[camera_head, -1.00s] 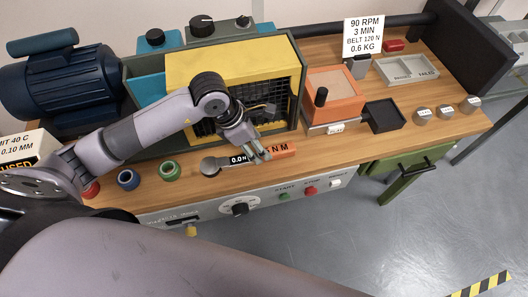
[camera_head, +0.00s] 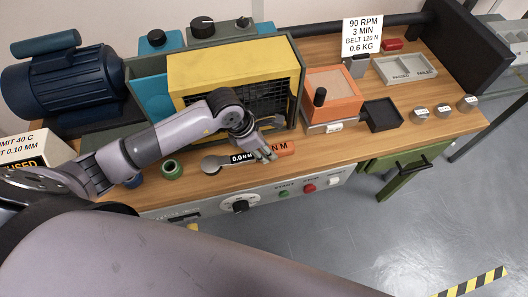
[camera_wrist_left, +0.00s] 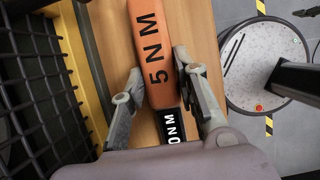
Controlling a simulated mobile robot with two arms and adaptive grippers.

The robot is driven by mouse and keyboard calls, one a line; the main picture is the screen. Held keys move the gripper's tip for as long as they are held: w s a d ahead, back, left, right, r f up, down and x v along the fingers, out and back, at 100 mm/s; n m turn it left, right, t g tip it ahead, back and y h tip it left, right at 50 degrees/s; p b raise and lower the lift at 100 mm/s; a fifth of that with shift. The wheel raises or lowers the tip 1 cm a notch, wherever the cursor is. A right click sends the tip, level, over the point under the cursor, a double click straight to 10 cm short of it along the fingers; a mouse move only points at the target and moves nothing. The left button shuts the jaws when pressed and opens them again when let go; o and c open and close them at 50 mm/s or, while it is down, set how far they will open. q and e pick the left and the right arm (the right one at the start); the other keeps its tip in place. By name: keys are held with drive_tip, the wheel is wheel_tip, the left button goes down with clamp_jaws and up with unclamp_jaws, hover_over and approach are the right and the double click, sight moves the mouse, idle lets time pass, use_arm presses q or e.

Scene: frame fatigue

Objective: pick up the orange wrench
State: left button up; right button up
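The orange wrench (camera_head: 282,149) lies on the wooden bench top in front of the yellow guard. It has an orange handle marked "5 N M", a black display section reading "0.0 N M" and a round grey head at its left end. My left gripper (camera_head: 266,156) is over the wrench, around the inner end of the handle. In the left wrist view its two fingers (camera_wrist_left: 158,64) straddle the orange handle (camera_wrist_left: 154,45), one on each side, with a narrow gap still showing. The gripper is open. My right gripper is not in view.
The yellow guard (camera_head: 225,68) with black mesh stands close behind the gripper. The control panel (camera_head: 270,194) runs along the bench front. An orange box (camera_head: 335,85) and a black tray (camera_head: 383,115) stand to the right.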

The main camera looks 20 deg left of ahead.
use_arm(q)
clamp_jaws()
idle(0.3)
drive_tip(key=shift+r, duration=0.1)
wheel_tip(320, 180, up, 28)
drive_tip(key=b, duration=0.4)
idle(0.4)
drive_tip(key=shift+c, duration=0.3)
unclamp_jaws()
clamp_jaws()
